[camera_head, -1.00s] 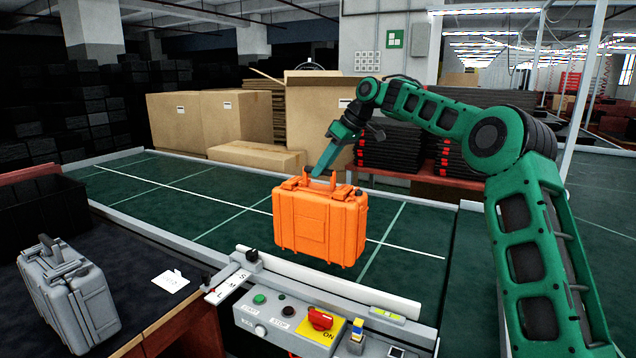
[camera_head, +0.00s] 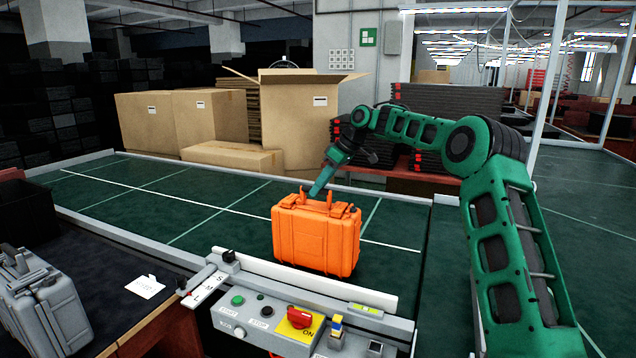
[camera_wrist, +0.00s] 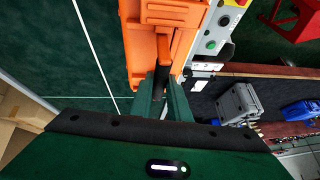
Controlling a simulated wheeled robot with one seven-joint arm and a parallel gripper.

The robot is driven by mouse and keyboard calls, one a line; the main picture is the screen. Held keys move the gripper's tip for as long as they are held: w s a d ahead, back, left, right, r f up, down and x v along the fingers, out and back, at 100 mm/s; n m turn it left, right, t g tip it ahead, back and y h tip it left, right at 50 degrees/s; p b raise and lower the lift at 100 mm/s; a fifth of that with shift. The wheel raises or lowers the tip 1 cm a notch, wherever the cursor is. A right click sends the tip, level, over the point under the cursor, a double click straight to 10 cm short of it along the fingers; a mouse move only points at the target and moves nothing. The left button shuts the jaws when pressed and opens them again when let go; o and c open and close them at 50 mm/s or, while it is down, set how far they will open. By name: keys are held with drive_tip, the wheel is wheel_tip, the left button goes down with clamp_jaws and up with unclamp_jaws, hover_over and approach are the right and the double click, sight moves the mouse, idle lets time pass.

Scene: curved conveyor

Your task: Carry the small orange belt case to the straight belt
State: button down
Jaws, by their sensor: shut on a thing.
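The orange case (camera_head: 315,238) is upright in the head view, over the green straight belt (camera_head: 150,192) near its front rail. I cannot tell whether its underside touches the belt. My gripper (camera_head: 318,190) is at the top of the case, shut on its handle. In the wrist view the case (camera_wrist: 134,45) fills the top middle, and my gripper (camera_wrist: 158,100) has its fingers around the handle. The far side of the case is hidden.
A control panel (camera_head: 262,322) with buttons and a red switch stands before the belt. A grey case (camera_head: 45,305) sits on the dark table at left. Cardboard boxes (camera_head: 300,115) stand behind the belt. The belt left of the orange case is clear.

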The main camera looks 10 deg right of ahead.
idle(0.3)
drive_tip(key=c, duration=1.7)
unclamp_jaws()
drive_tip(key=shift+f, duration=0.2)
drive_tip(key=shift+o, duration=0.2)
drive_tip(key=v, duration=1.2)
drive_tip(key=s+d+f+m+g+h, duration=0.1)
drive_tip(key=s+d+f+m, duration=0.3)
drive_tip(key=s, duration=1.5)
drive_tip(key=s+d+f+m+h, duration=0.2)
drive_tip(key=s+d+f+m, duration=0.3)
drive_tip(key=s, duration=1.5)
drive_tip(key=s+d+f+m+g+h, duration=0.1)
drive_tip(key=s+d+f+m, duration=0.3)
drive_tip(key=s, duration=1.5)
wheel_tip(320, 180, down, 5)
drive_tip(key=m+h, duration=0.1)
drive_tip(key=m, duration=0.2)
drive_tip(key=shift+s+d+m+g+h, duration=0.25)
drive_tip(key=shift+s+m+g+h, duration=0.05)
drive_tip(key=shift+s+m, duration=0.1)
